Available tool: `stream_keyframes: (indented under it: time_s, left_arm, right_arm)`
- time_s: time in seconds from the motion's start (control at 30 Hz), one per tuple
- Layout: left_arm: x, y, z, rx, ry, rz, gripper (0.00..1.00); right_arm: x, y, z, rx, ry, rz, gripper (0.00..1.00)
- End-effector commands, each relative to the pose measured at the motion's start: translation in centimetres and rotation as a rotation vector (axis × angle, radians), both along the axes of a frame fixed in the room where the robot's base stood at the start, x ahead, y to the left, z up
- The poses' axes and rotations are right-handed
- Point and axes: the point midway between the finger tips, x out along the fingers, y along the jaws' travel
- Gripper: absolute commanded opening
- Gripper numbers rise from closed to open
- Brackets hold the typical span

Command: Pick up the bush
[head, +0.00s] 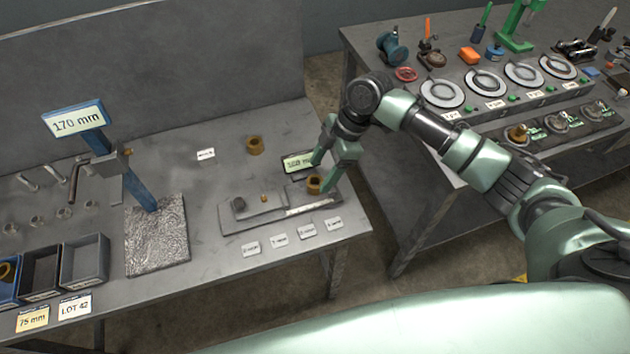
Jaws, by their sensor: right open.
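A brass bush (314,184) sits at the right end of a grey gauge fixture (240,222) on the near bench. My right gripper (321,178) is open, with one finger behind the bush and the other in front of it. The bush appears between the fingers; I cannot tell whether either touches it. My left gripper is out of view.
Another bench (465,180) with round dials is at right.

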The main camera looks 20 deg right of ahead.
Motion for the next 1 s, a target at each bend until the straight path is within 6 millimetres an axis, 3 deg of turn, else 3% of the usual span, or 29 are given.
stream_keyframes:
  time_s: [0.2,0.5,0.73,1.0]
  left_arm:
    - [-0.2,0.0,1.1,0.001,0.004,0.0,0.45]
    - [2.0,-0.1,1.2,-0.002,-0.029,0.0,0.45]
    - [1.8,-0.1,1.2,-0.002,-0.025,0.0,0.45]
    - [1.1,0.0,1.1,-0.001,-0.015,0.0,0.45]
  right_arm:
    - [-0.2,1.1,-2.8,0.0,0.004,-0.001,0.65]
    - [-0.1,1.3,-3.4,-0.001,0.0,-0.001,0.65]
    - [-0.1,1.3,-3.4,-0.001,0.001,-0.002,0.01]
    - [-0.1,1.3,-3.3,0.0,-0.001,-0.002,0.0]
